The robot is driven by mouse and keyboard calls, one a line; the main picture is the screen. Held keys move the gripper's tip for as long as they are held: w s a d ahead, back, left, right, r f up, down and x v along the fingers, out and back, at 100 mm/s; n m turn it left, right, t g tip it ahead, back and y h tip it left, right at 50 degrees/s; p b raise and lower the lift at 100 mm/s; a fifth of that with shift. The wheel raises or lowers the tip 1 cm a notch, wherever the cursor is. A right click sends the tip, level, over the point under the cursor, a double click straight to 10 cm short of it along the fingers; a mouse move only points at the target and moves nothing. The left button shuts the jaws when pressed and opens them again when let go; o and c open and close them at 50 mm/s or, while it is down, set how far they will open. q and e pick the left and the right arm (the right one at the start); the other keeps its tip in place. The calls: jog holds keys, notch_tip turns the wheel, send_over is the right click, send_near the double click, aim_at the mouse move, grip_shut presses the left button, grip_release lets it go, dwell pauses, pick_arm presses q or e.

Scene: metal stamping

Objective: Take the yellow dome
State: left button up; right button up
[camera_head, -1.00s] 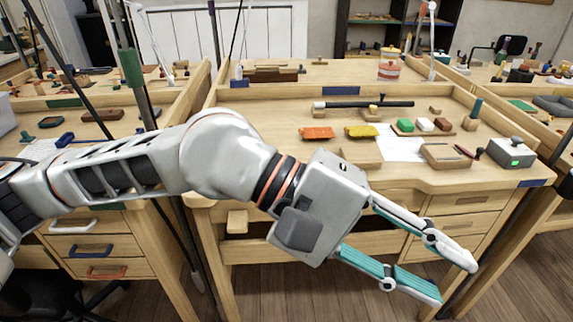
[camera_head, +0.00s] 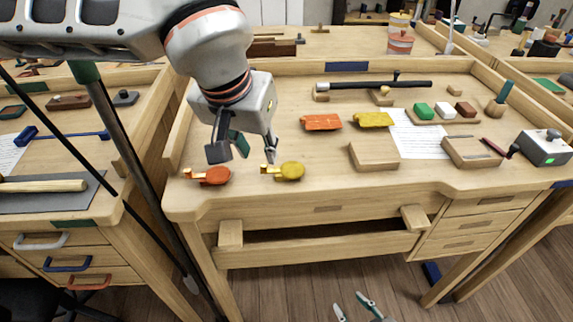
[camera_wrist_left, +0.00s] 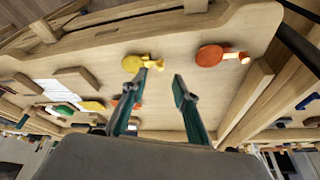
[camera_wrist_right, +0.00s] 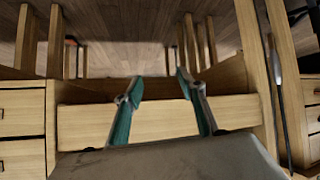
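The yellow dome (camera_head: 291,170) lies near the front edge of the workbench, with a small yellow piece at its left. It also shows in the left wrist view (camera_wrist_left: 131,63), just beyond the left fingertip. My left gripper (camera_head: 246,153) is open and empty, above the bench to the left of the yellow dome. In its wrist view the fingertips (camera_wrist_left: 160,77) are spread and the yellow dome is not between them. My right gripper (camera_head: 350,304) shows only partly at the bottom. Its wrist view shows the fingers (camera_wrist_right: 160,82) open and empty.
An orange dome (camera_head: 214,175) lies left of the yellow one. Orange (camera_head: 322,122) and yellow (camera_head: 373,119) flat pieces, a wooden block (camera_head: 374,154) and a grey box (camera_head: 544,147) stand further back and right. The bench front near the middle is clear.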

aim_at(263, 165)
pick_arm(q)
jog(key=x, duration=0.5)
jog(key=shift+s+f, duration=0.1)
jog(key=shift+f, duration=0.05)
grip_shut()
